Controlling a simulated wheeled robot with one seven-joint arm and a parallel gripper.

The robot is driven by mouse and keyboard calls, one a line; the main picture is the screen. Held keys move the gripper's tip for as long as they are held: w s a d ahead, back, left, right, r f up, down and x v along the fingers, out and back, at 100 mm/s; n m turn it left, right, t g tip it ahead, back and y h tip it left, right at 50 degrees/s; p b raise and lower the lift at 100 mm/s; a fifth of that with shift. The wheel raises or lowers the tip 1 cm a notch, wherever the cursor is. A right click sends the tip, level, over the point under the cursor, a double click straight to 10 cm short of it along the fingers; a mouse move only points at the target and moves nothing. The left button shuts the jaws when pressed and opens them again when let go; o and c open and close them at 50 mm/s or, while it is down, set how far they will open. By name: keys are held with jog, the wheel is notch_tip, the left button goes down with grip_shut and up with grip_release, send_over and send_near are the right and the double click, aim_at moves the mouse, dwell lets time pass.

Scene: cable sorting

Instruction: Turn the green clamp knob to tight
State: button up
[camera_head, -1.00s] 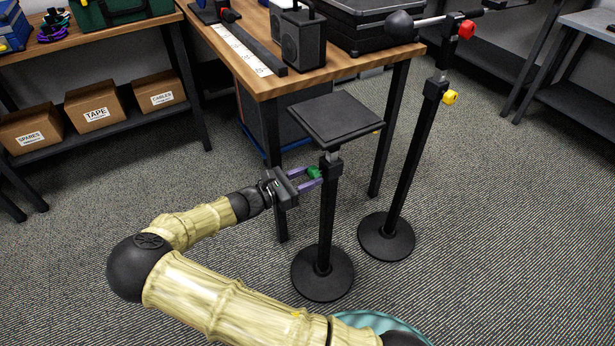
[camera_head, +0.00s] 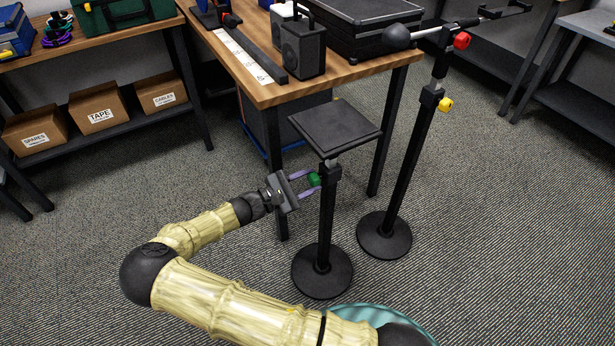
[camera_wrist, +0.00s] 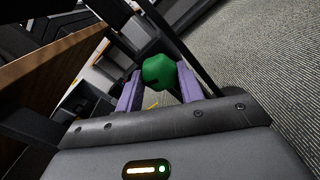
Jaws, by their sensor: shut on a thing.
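The green clamp knob (camera_head: 314,180) sits on the left side of a black stand's post (camera_head: 327,225), just below its square black top plate (camera_head: 335,127). My gripper (camera_head: 307,182) reaches it from the left, its purple fingers on either side of the knob. In the wrist view the green knob (camera_wrist: 159,71) lies between the tips of the two purple fingers (camera_wrist: 158,82), which are shut on it. The gripper looks rolled about its own axis. The knob's far side and its shaft are hidden.
A second stand (camera_head: 410,170) with a yellow knob (camera_head: 445,105) and a red knob (camera_head: 462,41) stands to the right. A wooden table (camera_head: 270,92) with a speaker (camera_head: 299,47) and a black case (camera_head: 360,28) is close behind. Open carpet lies in front.

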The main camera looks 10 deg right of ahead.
jog(key=m+p, duration=0.1)
jog(key=m, duration=0.2)
jog(key=shift+m, duration=0.4)
jog(key=m+p, duration=0.1)
jog(key=m, duration=0.2)
jog(key=shift+m, duration=0.3)
jog(key=m, duration=0.6)
jog(key=shift+m, duration=0.3)
jog(key=o, duration=1)
jog(key=shift+a+r, duration=0.1)
jog(key=shift+a, duration=0.05)
jog(key=p+v, duration=0.1)
jog(key=v, duration=1.6)
jog(key=shift+a, duration=0.1)
